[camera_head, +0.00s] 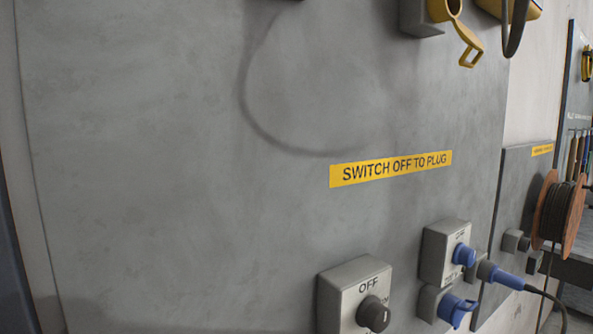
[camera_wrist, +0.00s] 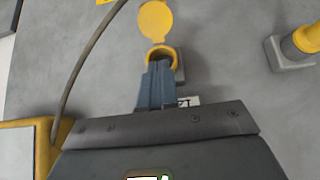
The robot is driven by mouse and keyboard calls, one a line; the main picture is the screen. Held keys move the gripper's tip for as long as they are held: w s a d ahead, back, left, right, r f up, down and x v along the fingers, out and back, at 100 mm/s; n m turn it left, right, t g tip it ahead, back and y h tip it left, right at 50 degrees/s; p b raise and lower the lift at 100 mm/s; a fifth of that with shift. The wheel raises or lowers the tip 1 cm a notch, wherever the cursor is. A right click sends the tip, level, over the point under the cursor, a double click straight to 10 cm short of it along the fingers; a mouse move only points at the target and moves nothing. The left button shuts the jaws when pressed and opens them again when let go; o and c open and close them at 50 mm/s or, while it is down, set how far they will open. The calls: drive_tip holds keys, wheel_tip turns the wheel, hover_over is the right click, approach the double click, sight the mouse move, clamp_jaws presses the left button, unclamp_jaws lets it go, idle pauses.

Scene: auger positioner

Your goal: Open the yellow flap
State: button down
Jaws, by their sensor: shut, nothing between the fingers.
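The yellow flap (camera_head: 467,40) hangs down and outward from the yellow socket (camera_head: 446,8) at the top of the head view. In the wrist view the flap (camera_wrist: 155,20) stands swung away from the socket (camera_wrist: 160,54), whose dark opening shows. My gripper (camera_wrist: 157,70) is shut and empty, its fingertips close to the socket's rim on the side opposite the flap. I cannot tell whether they touch it.
A yellow housing with a cable (camera_head: 515,8) is beside the socket; the cable (camera_wrist: 88,55) also passes left of my gripper. Another yellow fitting (camera_wrist: 305,42) is at the right. Below are an OFF switch (camera_head: 358,300) and a blue plug (camera_head: 500,276).

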drive_tip(key=s+d, duration=0.3)
drive_tip(key=s, duration=0.2)
drive_tip(key=shift+d+b, duration=0.2)
drive_tip(key=shift+b, duration=0.25)
idle(0.3)
